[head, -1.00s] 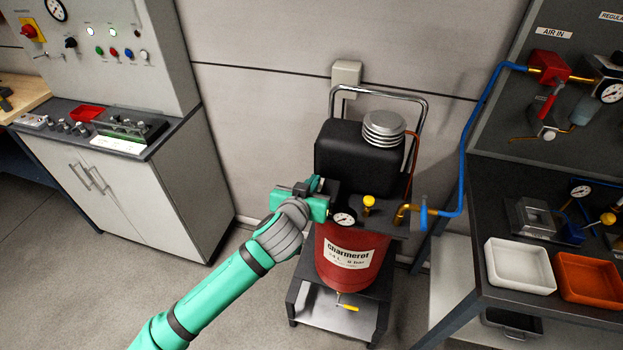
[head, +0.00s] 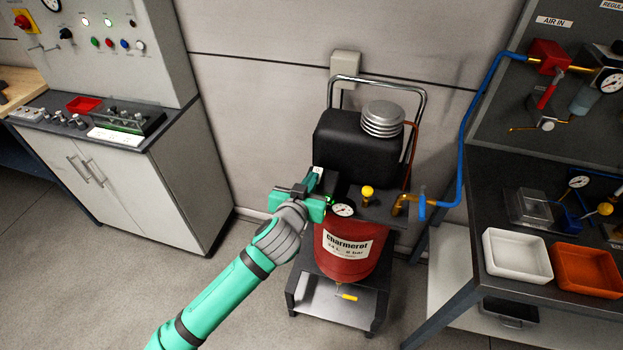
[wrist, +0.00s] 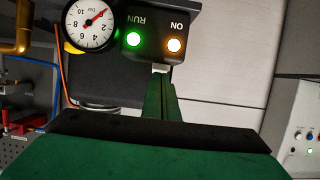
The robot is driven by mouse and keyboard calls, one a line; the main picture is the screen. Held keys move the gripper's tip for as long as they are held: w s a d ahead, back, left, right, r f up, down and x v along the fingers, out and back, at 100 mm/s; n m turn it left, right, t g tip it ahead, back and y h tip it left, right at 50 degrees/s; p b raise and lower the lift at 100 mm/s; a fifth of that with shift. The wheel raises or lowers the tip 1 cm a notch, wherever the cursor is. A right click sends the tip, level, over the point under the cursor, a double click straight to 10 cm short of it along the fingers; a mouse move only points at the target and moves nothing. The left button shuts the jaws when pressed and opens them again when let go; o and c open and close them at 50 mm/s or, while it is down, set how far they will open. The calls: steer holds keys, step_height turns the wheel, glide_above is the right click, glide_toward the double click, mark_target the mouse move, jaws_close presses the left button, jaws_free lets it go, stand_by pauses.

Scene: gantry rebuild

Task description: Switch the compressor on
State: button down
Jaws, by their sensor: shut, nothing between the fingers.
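The compressor has a red tank (head: 350,256) labelled Charmerot, a black motor housing (head: 352,146) and a silver ribbed cylinder. In the wrist view its black switch box (wrist: 150,48) carries a lit green RUN lamp (wrist: 133,39) and a lit amber ON lamp (wrist: 174,45). In the head view my gripper (head: 325,184) is left of the gauge.
A blue hose (head: 463,160) runs from the compressor's brass outlet to the right-hand panel. A bench with a white tray (head: 517,256) and an orange tray (head: 588,271) stands right. A control cabinet (head: 140,190) stands left, with open floor between.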

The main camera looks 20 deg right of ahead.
steer(key=shift+r, duration=0.8)
steer(key=r+v, duration=0.1)
steer(key=v, duration=1)
steer(key=shift+r, duration=0.25)
stand_by(0.4)
